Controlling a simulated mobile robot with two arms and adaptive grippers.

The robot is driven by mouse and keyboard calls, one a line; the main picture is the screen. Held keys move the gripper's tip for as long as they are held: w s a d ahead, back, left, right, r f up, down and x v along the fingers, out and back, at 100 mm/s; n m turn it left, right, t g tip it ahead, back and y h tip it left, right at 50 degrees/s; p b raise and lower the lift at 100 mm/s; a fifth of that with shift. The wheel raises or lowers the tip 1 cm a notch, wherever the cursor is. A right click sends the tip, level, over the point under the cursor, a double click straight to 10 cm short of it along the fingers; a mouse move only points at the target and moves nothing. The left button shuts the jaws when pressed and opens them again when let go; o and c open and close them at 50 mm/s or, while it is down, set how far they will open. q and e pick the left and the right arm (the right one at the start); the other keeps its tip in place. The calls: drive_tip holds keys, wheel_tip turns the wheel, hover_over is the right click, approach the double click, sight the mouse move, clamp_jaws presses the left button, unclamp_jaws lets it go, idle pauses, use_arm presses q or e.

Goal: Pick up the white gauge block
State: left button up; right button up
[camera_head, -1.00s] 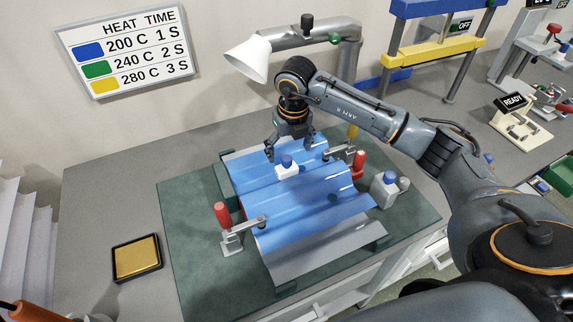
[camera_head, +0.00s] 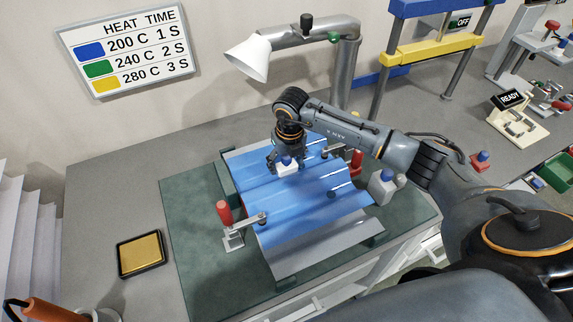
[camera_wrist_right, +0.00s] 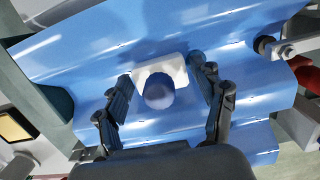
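The white gauge block (camera_head: 287,169) with a blue knob on top sits on the blue corrugated sheet (camera_head: 300,208). In the right wrist view the white gauge block (camera_wrist_right: 163,70) lies between the fingers, its blue knob toward the camera. My right gripper (camera_head: 285,165) is lowered over the block. In the right wrist view its fingers (camera_wrist_right: 160,85) are spread on either side of the block, with a visible gap at least on the left. My left gripper is not in view.
Red-handled toggle clamps (camera_head: 224,214) hold the sheet at the near left and far right. A white lamp-like hood (camera_head: 249,60) hangs behind. A grey block with a blue knob (camera_head: 382,187) stands right of the sheet. A yellow pad (camera_head: 140,255) lies left.

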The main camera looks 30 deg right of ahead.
drive_tip(key=c, duration=0.8)
drive_tip(key=shift+r, duration=0.1)
